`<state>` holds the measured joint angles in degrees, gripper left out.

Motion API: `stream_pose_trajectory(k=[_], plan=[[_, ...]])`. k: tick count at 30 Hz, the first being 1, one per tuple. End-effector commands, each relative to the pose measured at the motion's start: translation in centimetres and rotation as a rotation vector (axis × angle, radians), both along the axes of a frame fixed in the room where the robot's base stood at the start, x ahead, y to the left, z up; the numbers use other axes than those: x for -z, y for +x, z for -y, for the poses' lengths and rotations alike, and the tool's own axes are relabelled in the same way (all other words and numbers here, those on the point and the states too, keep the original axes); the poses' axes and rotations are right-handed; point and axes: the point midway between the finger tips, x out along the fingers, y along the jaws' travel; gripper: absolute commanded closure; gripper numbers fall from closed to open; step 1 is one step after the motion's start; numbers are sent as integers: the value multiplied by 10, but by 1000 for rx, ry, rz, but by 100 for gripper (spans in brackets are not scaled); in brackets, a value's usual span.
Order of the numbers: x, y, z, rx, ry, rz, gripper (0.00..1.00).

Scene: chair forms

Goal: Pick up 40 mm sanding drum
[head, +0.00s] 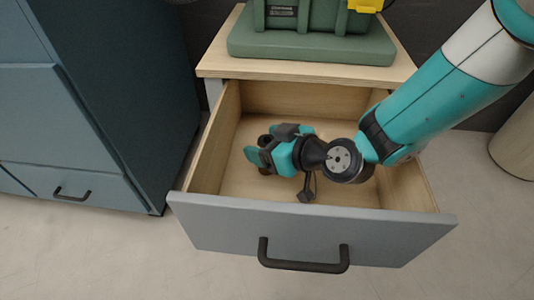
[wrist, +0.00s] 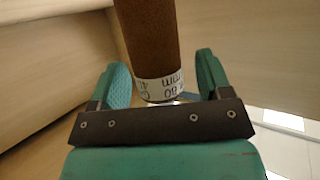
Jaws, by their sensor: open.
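The sanding drum (wrist: 150,35) is a brown cylinder with a white printed band at its near end, seen in the wrist view. Its far end runs out of the top of that view. My gripper (wrist: 162,76) is open, with one teal finger on each side of the drum's labelled end and a visible gap at both sides. In the head view my gripper (head: 263,153) is down inside the open drawer. It hides most of the drum there; small dark brown parts (head: 264,140) show beside the fingers.
The wooden drawer has a grey front (head: 310,232) with a dark handle (head: 303,262). A green machine base (head: 310,45) sits on the cabinet top above. A blue-grey cabinet (head: 80,120) stands at left.

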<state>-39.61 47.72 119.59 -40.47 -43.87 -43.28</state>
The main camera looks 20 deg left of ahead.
Motion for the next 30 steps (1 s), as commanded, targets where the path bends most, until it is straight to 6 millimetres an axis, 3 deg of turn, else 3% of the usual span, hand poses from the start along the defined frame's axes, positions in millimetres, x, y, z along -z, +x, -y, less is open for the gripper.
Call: stream_pose_trajectory(k=[1, 6, 8, 17, 30], plan=[[0, 0, 0, 0, 0, 0, 33], [0, 0, 0, 0, 0, 0, 72], [0, 0, 0, 0, 0, 0, 83], [-7, 0, 0, 0, 2, 1, 84], [-90, 0, 0, -1, 2, 3, 84]])
